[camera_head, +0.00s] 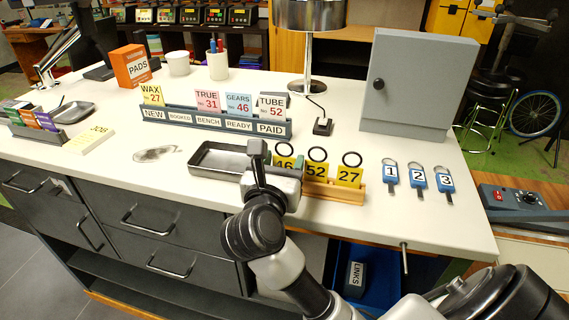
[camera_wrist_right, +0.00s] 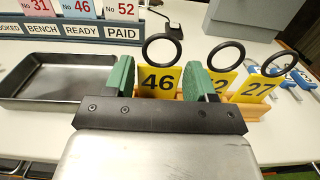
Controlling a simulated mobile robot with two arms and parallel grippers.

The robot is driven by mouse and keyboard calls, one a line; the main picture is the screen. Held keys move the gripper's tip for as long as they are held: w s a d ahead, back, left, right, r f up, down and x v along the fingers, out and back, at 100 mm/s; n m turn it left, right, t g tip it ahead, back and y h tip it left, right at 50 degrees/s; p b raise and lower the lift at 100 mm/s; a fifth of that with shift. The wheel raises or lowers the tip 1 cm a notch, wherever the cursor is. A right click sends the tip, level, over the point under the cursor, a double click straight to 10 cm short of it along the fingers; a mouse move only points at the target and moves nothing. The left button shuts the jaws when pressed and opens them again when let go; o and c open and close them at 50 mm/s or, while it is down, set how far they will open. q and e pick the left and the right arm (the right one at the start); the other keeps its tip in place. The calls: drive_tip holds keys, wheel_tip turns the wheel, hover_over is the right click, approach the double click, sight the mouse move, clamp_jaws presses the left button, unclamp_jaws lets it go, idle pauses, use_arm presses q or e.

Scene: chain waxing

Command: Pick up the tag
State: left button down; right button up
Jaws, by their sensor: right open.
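Three yellow tags with black rings stand in a row in a wooden holder (camera_head: 333,190) at the front of the counter. They are tag 46 (camera_head: 284,163), tag 52 (camera_head: 316,170) and tag 27 (camera_head: 349,176). In the right wrist view, tag 46 (camera_wrist_right: 159,79) stands upright between the green finger pads of my right gripper (camera_wrist_right: 158,77), its ring above them. Tag 52 (camera_wrist_right: 218,82) is partly hidden behind the right finger, and tag 27 (camera_wrist_right: 258,90) is beyond it. My right gripper (camera_head: 283,163) is open. My left gripper is out of view.
A grey metal tray (camera_head: 206,175) lies left of the holder. Blue tags 1 (camera_head: 390,175), 2 (camera_head: 417,180) and 3 (camera_head: 444,182) lie on the right. A labelled card rack (camera_head: 215,122) and a grey cabinet (camera_head: 419,85) stand behind. The counter's middle left is mostly clear.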

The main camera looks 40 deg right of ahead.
drive_tip(key=shift+a, duration=0.1)
drive_tip(key=shift+c, duration=0.7)
drive_tip(key=c, duration=0.4)
